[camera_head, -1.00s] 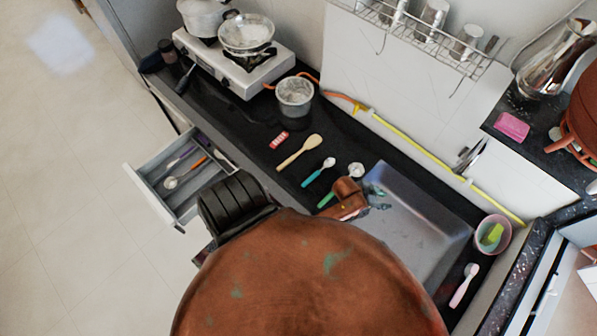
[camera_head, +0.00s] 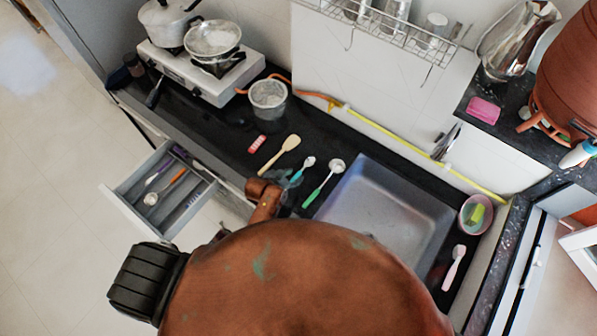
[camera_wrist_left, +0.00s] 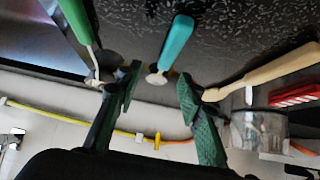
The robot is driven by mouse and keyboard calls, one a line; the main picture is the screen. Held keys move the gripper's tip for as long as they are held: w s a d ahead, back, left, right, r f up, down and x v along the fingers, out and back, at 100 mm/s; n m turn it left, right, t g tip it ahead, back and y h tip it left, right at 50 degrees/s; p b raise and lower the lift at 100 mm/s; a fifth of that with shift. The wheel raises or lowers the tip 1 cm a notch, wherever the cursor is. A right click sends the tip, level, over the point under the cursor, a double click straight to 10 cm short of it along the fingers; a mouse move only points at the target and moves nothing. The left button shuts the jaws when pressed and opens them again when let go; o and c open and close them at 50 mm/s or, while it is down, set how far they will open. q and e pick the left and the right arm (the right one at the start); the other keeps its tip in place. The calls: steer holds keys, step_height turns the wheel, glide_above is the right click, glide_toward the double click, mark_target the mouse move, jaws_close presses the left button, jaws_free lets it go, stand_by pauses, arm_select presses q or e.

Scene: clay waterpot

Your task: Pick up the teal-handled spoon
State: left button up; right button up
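The teal-handled spoon (camera_head: 305,166) lies on the black counter, between a wooden spoon and a green-handled spoon. My left gripper (camera_head: 287,186) is over its handle end in the head view and hides part of the handle. In the left wrist view the teal handle (camera_wrist_left: 176,44) shows between the two dark green fingers of the left gripper (camera_wrist_left: 158,90), with the spoon's bowl lower, near the left finger. The fingers are apart and hold nothing. The gripper's exact height above the spoon is unclear. My right gripper is not in view.
The green-handled spoon (camera_head: 320,186) lies close on the right, and the wooden spoon (camera_head: 280,153) on the left. A red packet (camera_head: 257,144), a metal cup (camera_head: 268,99) and a stove (camera_head: 205,75) stand further left. The sink (camera_head: 385,205) is right. An open drawer (camera_head: 160,190) juts out left.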

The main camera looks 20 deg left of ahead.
mark_target(300, 172)
arm_select(q)
steer(key=shift+w+f, duration=0.2)
steer(key=shift+w, duration=0.2)
steer(key=x, duration=0.3)
steer(key=shift+w+p, duration=0.25)
steer(key=shift+p, duration=0.05)
steer(key=shift+w+f, duration=0.3)
steer(key=shift+f, duration=0.1)
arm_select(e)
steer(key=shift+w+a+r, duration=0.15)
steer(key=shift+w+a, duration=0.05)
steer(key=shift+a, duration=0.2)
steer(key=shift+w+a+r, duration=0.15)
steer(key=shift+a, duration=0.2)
arm_select(q)
steer(key=shift+c, duration=0.2)
steer(key=c, duration=0.7)
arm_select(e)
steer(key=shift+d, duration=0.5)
arm_select(q)
steer(key=shift+r, duration=0.1)
